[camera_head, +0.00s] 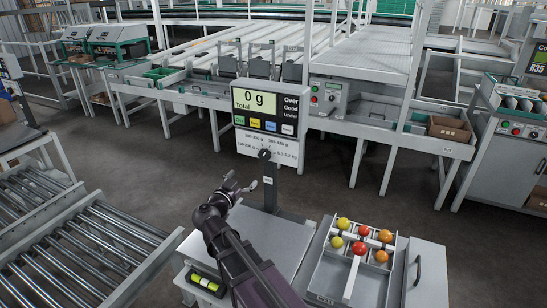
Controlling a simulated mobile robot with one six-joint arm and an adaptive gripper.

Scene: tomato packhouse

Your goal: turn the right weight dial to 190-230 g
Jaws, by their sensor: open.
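A black dial (264,154) sits low on the white panel of the scale display (268,112), with small weight-range labels around it. The labels are too small to read surely, and I cannot tell which one the dial points at. The screen above reads 0 g Total. My gripper (242,180) is open and empty, below and left of the dial in the picture and apart from it. Its fingers point up toward the display panel.
The display stands on a dark post behind the scale plate (285,235). A tray (325,277) with several red, orange and yellow tomatoes lies at right. A roller conveyor (70,255) is at left. Sorting benches (190,95) stand behind; the floor between is clear.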

